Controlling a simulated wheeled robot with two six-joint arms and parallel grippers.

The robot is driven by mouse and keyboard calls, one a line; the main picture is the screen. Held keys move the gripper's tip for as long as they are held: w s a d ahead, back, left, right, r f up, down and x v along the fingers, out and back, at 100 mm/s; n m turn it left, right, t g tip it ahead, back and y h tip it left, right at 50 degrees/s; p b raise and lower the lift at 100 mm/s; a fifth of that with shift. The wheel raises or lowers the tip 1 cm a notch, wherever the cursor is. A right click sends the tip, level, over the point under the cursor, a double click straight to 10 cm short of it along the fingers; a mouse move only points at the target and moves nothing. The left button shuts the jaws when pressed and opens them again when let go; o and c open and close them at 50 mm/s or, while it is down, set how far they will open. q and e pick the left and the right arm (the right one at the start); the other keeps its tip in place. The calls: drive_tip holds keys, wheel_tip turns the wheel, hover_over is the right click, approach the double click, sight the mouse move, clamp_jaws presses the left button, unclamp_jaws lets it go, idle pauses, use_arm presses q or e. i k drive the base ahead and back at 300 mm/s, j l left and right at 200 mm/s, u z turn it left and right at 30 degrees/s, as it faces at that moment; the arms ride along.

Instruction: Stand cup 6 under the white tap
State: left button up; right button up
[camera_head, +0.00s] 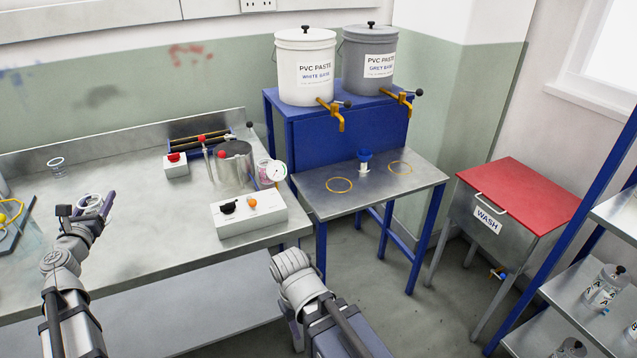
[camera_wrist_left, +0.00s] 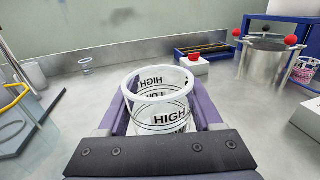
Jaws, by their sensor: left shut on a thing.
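My left gripper (camera_head: 87,207) is shut on a clear cup (camera_head: 92,201) over the left part of the bench. In the left wrist view this cup (camera_wrist_left: 158,110) stands upright between the purple fingers, with a pale rim and black "HIGH" lettering; no number is readable. The white paste bucket (camera_head: 305,75) has a brass tap (camera_head: 335,117) at its front. A yellow ring (camera_head: 338,185) lies on the metal stand below that tap, with nothing on it. My right gripper is not in view; only part of that arm shows at bottom centre.
Another clear cup (camera_head: 57,168) stands farther back on the bench. A blue-topped piece (camera_head: 364,160) stands between the two rings.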

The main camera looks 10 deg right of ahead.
sight(340, 185)
drive_tip(key=l, duration=0.7)
drive_tip(key=i+l, duration=0.1)
drive_tip(key=l, duration=0.65)
drive_tip(key=l+z, duration=0.1)
drive_tip(key=l, duration=0.6)
drive_tip(key=i, duration=0.5)
